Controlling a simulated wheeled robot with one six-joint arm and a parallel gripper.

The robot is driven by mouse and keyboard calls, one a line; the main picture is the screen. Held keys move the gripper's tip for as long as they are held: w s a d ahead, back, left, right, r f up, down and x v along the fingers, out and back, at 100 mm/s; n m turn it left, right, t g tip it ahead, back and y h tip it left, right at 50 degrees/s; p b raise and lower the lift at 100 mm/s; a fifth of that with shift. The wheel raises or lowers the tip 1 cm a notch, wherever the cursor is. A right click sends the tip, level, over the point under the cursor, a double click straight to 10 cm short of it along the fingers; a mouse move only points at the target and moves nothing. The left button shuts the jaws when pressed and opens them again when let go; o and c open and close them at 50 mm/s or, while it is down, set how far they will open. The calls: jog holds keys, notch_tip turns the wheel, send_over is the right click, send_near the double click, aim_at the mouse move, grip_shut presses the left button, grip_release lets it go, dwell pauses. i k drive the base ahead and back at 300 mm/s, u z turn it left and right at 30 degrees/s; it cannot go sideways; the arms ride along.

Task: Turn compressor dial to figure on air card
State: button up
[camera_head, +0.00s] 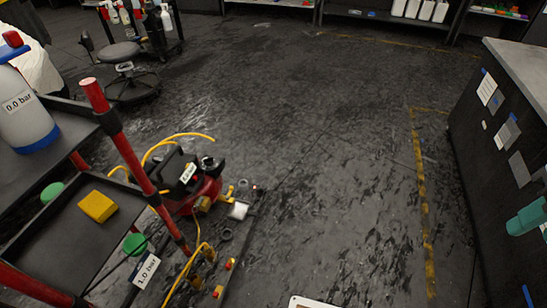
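The compressor (205,190) stands on the floor left of centre, a red tank with a black top and yellow hose. A small white label on it (188,173) is too small to read surely. Dark round knobs and brass fittings show around it, but I cannot tell which is the dial or where it points. A white card reading "1.0 bar" (146,270) hangs at the cart's lower right corner. A white bottle (22,112) on the cart bears a "0.0 bar" label. I cannot tell which is the air card. My gripper is not in view.
A dark cart with red posts (125,150) stands between me and the compressor, with a yellow sponge (97,206) on its shelf. A stool (125,68) stands behind. A dark cabinet (500,160) with cards is at right. The middle floor is clear, wet-looking.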

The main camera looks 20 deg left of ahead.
aim_at(207, 162)
jog(key=z, duration=0.25)
jog(key=i, duration=1.05)
jog(key=u, duration=1.6)
jog(key=i, duration=0.7)
jog(key=u, duration=0.85)
